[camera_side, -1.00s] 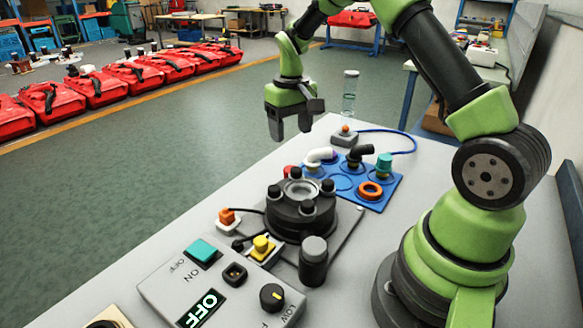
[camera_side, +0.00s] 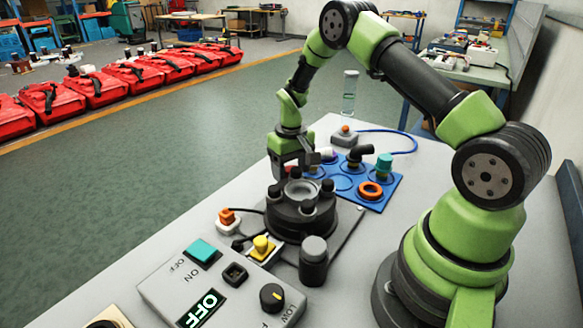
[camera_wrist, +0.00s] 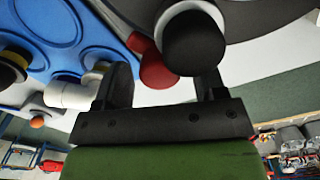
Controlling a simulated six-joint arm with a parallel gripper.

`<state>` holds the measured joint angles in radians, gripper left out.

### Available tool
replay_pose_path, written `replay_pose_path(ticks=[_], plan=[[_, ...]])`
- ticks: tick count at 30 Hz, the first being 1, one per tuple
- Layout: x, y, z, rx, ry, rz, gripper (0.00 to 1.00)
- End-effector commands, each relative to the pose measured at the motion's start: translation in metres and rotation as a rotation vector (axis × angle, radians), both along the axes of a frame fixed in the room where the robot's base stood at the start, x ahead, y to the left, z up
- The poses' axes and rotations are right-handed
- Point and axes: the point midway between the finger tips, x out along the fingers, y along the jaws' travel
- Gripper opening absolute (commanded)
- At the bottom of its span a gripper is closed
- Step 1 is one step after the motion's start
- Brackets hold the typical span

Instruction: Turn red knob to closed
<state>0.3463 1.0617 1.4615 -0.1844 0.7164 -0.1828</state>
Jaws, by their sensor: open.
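The red knob (camera_wrist: 152,66) shows in the wrist view between my two fingers, nearer the left one and partly covered by a black cap with a white collar. My gripper (camera_side: 291,171) is open and low, at the far left edge of the black round housing (camera_side: 300,218). In the wrist view its fingers (camera_wrist: 166,78) stand apart on either side of the red knob and the black cap (camera_wrist: 195,42). I cannot tell whether either finger touches anything.
A blue tray (camera_side: 385,196) with a white elbow (camera_wrist: 68,95), a black elbow, a teal-capped piece (camera_side: 384,164) and an orange ring (camera_side: 371,190) lies close to my gripper. A control box (camera_side: 222,290) reading OFF stands in front.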

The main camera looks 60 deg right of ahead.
Motion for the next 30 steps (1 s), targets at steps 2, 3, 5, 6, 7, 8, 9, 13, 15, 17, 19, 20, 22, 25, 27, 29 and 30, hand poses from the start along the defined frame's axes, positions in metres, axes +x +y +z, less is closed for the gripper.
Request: replay_pose_path(ticks=[2, 3, 5, 6, 7, 8, 9, 13, 15, 17, 19, 20, 22, 25, 27, 29, 30], plan=[[0.0001, 0.0, 0.0003, 0.0, 0.0, 0.0, 0.62], [0.0001, 0.0, 0.0003, 0.0, 0.0, 0.0, 0.53], [0.0001, 0.0, 0.0004, 0.0, 0.0, 0.0, 0.39], [0.0, 0.0, 0.0004, 0.0, 0.0, 0.0, 0.3], [0.0, 0.0, 0.0004, 0.0, 0.0, 0.0, 0.23], [0.0, 0.0, 0.0005, 0.0, 0.0, 0.0, 0.16], [0.0, 0.0, 0.0005, 0.0, 0.0, 0.0, 0.15], [0.0, 0.0001, 0.0006, 0.0, 0.0, -0.003, 0.15], [0.0, 0.0001, 0.0006, 0.0, 0.0, -0.011, 0.15], [0.0, 0.0001, 0.0007, 0.0, 0.001, -0.023, 0.15], [-0.0001, 0.0001, 0.0007, 0.0, 0.001, -0.046, 0.15], [-0.0001, 0.0001, 0.0007, 0.0, 0.001, -0.058, 0.15], [-0.0002, 0.0001, 0.0007, 0.001, 0.002, -0.094, 0.15], [-0.0003, 0.0001, 0.0007, 0.001, 0.002, -0.161, 0.15], [-0.0002, 0.0002, 0.0007, 0.001, 0.002, -0.217, 0.15], [-0.0002, 0.0002, 0.0007, 0.001, 0.003, -0.271, 0.15], [-0.0002, 0.0002, 0.0007, 0.002, 0.003, -0.308, 0.15]])
